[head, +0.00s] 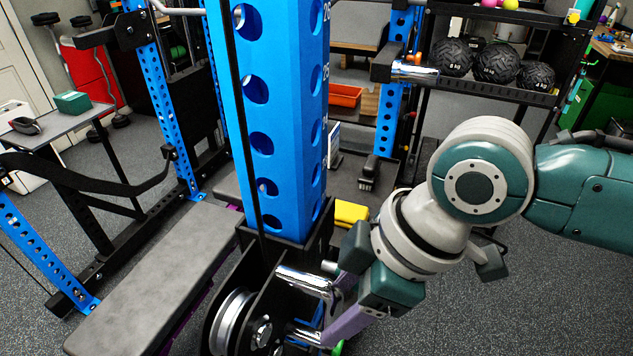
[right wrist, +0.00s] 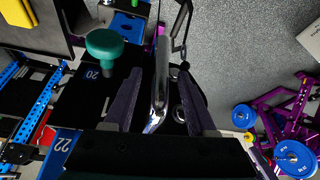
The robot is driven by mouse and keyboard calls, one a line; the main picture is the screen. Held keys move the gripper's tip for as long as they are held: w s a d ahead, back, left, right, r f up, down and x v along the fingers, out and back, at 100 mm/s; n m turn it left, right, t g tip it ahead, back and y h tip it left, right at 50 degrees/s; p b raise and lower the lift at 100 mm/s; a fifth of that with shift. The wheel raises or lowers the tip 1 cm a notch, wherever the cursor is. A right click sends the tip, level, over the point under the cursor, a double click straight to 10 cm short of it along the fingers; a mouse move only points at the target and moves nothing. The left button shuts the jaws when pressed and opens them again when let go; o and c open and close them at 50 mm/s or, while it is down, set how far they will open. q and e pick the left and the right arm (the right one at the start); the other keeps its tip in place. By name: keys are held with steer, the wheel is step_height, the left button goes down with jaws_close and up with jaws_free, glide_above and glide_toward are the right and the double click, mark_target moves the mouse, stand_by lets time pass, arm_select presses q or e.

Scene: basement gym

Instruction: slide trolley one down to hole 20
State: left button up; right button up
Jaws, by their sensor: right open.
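The blue upright (head: 285,110) has a row of round holes, with 26 and 25 readable high on it. The black trolley (head: 240,285) sits around its lower part, with a pulley wheel (head: 232,322) and chrome bars (head: 303,280). My right gripper (head: 328,312) is open at the trolley. In the right wrist view, a chrome bar (right wrist: 160,98) lies between its spread fingers; contact cannot be told. A green knob (right wrist: 104,43) is beside the left finger, near a 20 label (right wrist: 92,73); a 22 label (right wrist: 62,144) is lower. My left gripper is out of view.
A grey bench (head: 155,270) lies left of the upright. A shelf rack with black balls (head: 497,62) stands behind at the right. A yellow block (head: 351,213) is beside the upright. Open floor (head: 480,315) is at the lower right.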

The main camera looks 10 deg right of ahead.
arm_select(q)
steer(key=shift+a, duration=0.1)
arm_select(e)
steer(key=v, duration=0.7)
steer(key=shift+r, duration=0.15)
steer(key=shift+s, duration=0.1)
